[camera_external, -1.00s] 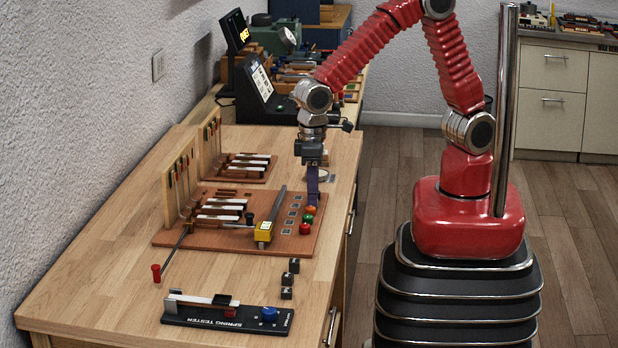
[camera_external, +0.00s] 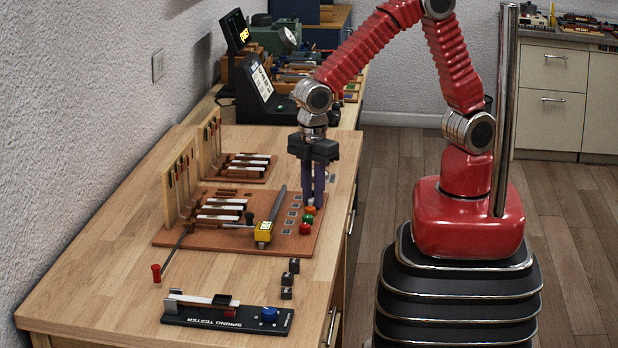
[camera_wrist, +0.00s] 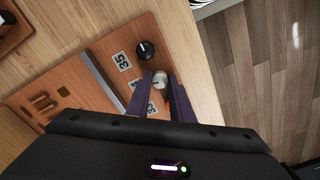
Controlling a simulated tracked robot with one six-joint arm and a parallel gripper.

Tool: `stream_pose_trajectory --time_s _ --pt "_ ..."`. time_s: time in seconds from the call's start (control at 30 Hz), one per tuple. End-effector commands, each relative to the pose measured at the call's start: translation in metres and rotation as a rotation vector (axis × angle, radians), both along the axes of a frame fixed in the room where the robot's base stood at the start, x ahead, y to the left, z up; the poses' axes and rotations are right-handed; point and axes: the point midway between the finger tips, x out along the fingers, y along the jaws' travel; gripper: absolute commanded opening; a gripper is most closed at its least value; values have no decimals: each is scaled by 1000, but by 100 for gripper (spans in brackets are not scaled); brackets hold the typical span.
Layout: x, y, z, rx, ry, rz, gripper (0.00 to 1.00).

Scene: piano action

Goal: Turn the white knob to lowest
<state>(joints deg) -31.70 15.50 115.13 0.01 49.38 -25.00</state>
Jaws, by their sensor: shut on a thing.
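The white knob (camera_wrist: 160,79) shows in the wrist view on the brown board (camera_wrist: 95,48), between the fingertips of my gripper (camera_wrist: 160,92). My gripper's two purple fingers are shut on it, one on each side. In the external view my gripper (camera_external: 313,203) points straight down at the far right part of the board, and its fingers hide the white knob there. A label partly reading 4 lies beside the knob, and the rest of it is covered by a finger.
A black knob (camera_wrist: 145,50) sits close to the white one, by a label reading 35. Orange, green (camera_external: 308,219) and red (camera_external: 305,229) knobs stand in a row nearer the camera. A yellow block (camera_external: 264,232) with a grey bar lies to their left. A spring tester (camera_external: 215,318) is at the front.

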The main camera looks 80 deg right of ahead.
Motion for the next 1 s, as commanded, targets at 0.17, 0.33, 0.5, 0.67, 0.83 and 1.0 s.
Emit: stream_pose_trajectory --time_s 0.17,0.33,0.5,0.67,0.83,1.0 --pt "1 0 0 1 -2 110 0" --pt "1 0 0 1 -2 172 0" --pt "1 0 0 1 -3 197 0" --pt "1 0 0 0 -2 200 0" --pt "1 0 0 0 -2 199 0" --pt "1 0 0 0 -1 199 28"
